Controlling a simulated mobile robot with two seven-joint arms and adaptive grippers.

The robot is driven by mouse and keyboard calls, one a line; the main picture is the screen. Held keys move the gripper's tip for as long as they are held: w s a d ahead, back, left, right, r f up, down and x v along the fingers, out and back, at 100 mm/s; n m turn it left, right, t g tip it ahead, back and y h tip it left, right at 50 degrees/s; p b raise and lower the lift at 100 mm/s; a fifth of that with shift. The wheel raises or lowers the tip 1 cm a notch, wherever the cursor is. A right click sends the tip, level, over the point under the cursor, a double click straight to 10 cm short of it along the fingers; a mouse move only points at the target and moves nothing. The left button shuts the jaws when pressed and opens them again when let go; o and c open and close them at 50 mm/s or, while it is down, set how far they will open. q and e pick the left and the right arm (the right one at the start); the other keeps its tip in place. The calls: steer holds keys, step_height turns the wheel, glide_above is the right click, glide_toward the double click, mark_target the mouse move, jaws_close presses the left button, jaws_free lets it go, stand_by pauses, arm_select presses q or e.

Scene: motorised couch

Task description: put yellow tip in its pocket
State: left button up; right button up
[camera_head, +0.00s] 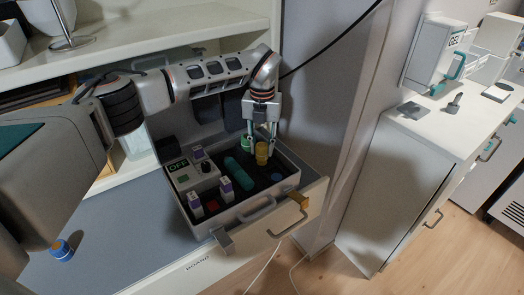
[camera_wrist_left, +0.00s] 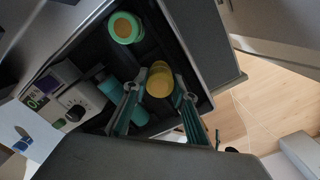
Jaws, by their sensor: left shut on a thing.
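The yellow tip (camera_head: 262,153) is a short yellow cylinder, upright over the dark insert of the open case (camera_head: 246,214). It also shows in the left wrist view (camera_wrist_left: 159,80). My left gripper (camera_head: 262,136) is shut on it from above, with one teal-lined finger (camera_wrist_left: 130,95) on each side. I cannot tell whether the tip's lower end is in a pocket or above the insert. The pocket itself is hidden or not distinguishable. My right gripper is not in view.
A green tip (camera_head: 246,143) stands close to the left gripper. The case also holds a teal cylinder (camera_head: 238,171), purple-and-white pieces (camera_head: 226,187) and a dial panel (camera_head: 194,174). Its raised lid is behind.

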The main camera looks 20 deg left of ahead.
mark_target(262, 145)
arm_select(q)
step_height(262, 145, down, 2)
steer(key=shift+r, duration=0.1)
steer(key=shift+f, duration=0.2)
steer(key=o, duration=0.9)
steer(key=shift+r, duration=0.25)
step_height(262, 145, up, 12)
steer(key=shift+f+p, duration=0.1)
steer(key=shift+p, duration=0.3)
